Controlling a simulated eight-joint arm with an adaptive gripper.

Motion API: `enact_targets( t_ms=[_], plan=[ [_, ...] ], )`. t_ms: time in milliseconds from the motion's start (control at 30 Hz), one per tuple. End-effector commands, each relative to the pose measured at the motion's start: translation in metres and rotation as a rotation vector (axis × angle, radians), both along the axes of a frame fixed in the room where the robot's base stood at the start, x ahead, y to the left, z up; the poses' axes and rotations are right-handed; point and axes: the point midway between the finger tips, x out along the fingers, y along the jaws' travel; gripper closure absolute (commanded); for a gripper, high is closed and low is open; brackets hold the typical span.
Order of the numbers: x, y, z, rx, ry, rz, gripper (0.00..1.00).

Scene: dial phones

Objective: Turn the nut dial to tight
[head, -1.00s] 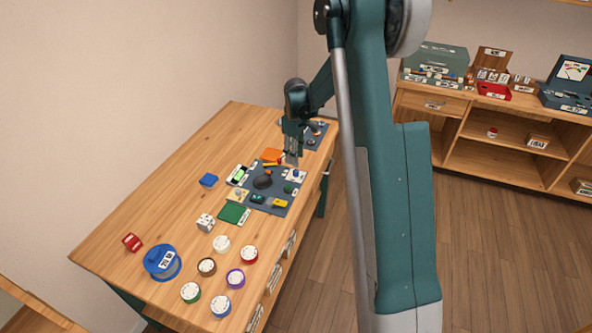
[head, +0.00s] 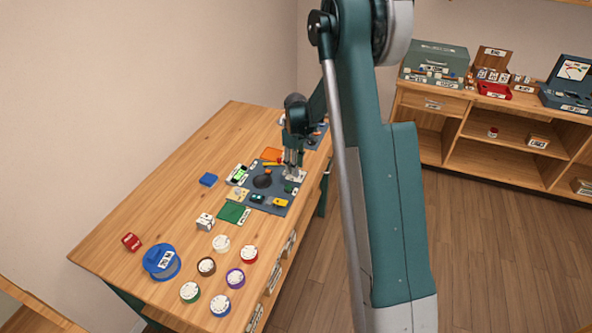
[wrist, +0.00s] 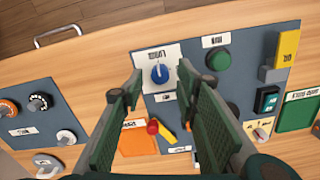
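The likely nut dial is a blue knob (wrist: 159,74) with a pale pointer line, on a white plate (wrist: 146,58) of the dark grey panel (wrist: 202,72). The plate's lettering is too small and upside down to read surely. My gripper (wrist: 160,78) is open, with its two fingers on either side of the blue knob in the wrist view. The knob shows free between the fingertips; I cannot tell whether they touch it. In the head view my gripper (head: 292,177) reaches down to the panel's far right part and hides the knob.
A green button (wrist: 219,59), a yellow block (wrist: 287,46) and a teal switch (wrist: 267,99) share the panel. A red knob (wrist: 152,127) and an orange pad (wrist: 136,140) lie close by. Another panel (wrist: 40,120) carries several dials. The table's left half (head: 150,195) is mostly clear.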

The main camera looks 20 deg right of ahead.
Motion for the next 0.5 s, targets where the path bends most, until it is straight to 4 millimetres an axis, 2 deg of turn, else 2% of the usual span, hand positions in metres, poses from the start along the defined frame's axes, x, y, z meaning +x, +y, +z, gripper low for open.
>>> enact_targets(
  t_ms=[200, 500],
  plan=[
    [0.0, 0.0, -0.014, 0.0, 0.0, 0.0, 0.69],
    [0.0, 0.0, -0.016, 0.0, 0.0, 0.0, 0.69]
  ],
)
